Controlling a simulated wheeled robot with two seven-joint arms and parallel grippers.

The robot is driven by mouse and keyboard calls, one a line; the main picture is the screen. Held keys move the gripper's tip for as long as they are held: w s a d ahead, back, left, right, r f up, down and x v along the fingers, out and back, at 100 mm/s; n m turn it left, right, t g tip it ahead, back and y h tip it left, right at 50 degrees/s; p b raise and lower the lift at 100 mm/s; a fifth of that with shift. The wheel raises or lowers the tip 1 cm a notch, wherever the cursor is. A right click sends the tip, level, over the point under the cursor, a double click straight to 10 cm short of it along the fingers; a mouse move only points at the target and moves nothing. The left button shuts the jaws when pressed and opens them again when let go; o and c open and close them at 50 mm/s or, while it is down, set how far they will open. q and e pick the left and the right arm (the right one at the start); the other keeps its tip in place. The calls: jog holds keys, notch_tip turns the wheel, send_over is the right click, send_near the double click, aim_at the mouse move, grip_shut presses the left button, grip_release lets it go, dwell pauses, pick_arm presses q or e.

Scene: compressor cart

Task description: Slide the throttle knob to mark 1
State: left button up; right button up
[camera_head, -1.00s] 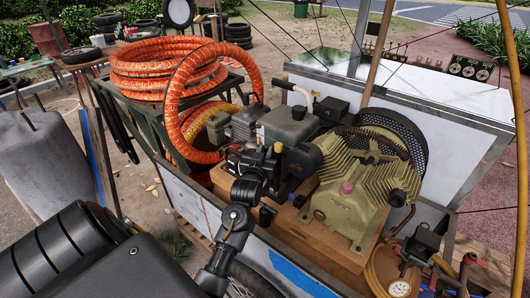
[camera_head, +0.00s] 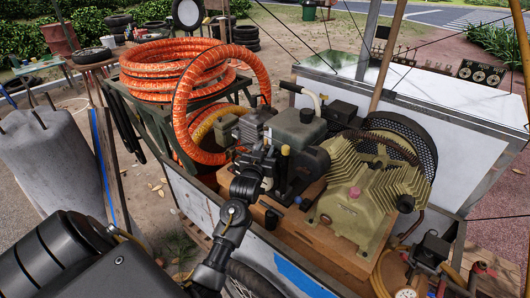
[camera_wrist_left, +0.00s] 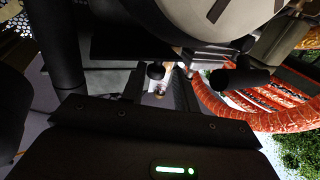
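My left gripper (camera_head: 257,160) is at the near left side of the small engine (camera_head: 299,130) on the cart, close against its dark parts. In the left wrist view, a small round black knob (camera_wrist_left: 155,70) shows beyond the gripper's dark body, with a small metal piece below it. I cannot tell for sure whether this is the throttle knob, and I see no readable mark 1. My right gripper is in neither view.
The ribbed olive compressor (camera_head: 368,200) sits right of the engine on a wooden base. An orange hose coil (camera_head: 165,68) lies behind left, with a loop hanging near the gripper, also in the left wrist view (camera_wrist_left: 255,121). The cart's metal side wall (camera_head: 195,205) stands below my forearm.

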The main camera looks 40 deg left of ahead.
pick_arm(q)
jog(key=shift+s+d+f, duration=0.1)
jog(key=shift+s+f, duration=0.05)
jog(key=b+v, duration=0.2)
jog(key=v, duration=0.8)
jog(key=shift+s, duration=0.2)
jog(key=shift+d, duration=0.1)
